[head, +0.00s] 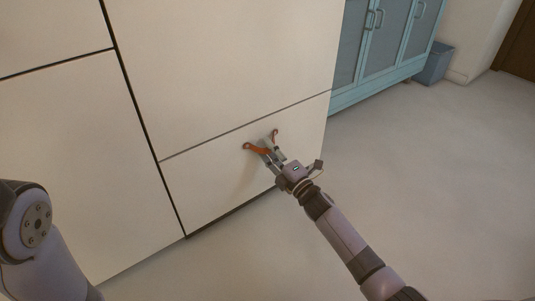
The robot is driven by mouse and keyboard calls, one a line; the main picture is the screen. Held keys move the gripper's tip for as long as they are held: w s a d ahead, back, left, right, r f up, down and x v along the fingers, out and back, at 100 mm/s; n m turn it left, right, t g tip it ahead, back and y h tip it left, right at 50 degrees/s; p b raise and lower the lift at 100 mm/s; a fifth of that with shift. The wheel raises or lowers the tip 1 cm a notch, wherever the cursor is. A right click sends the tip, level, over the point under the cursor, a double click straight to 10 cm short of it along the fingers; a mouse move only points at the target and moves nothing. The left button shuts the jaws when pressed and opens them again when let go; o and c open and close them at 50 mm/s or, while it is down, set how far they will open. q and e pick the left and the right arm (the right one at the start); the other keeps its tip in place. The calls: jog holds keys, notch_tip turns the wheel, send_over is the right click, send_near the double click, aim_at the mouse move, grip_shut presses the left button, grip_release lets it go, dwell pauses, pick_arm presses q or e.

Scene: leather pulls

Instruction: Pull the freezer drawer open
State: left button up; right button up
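The freezer drawer (205,187) is the low cream front panel at the bottom of the tall cabinet. Its front looks flush with the panel above. An orange leather pull (256,149) is fixed near its top edge, with one end at the left and the other at the upper right. My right gripper (270,154) is at the pull, its fingers overlapping the middle of the strap and hiding part of it. Whether the fingers are closed on the strap is too small to tell. My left gripper is out of view; only part of that arm shows at lower left.
Cream cabinet panels (215,65) rise above and to the left of the drawer. A blue cabinet (385,40) and a grey-blue bin (434,63) stand at the back right. The pale floor (440,170) in front and to the right is clear.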

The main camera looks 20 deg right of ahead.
jog(key=shift+w+a+r, duration=0.1)
jog(key=shift+w, duration=0.25)
jog(key=shift+c, duration=0.2)
grip_shut()
dwell(0.5)
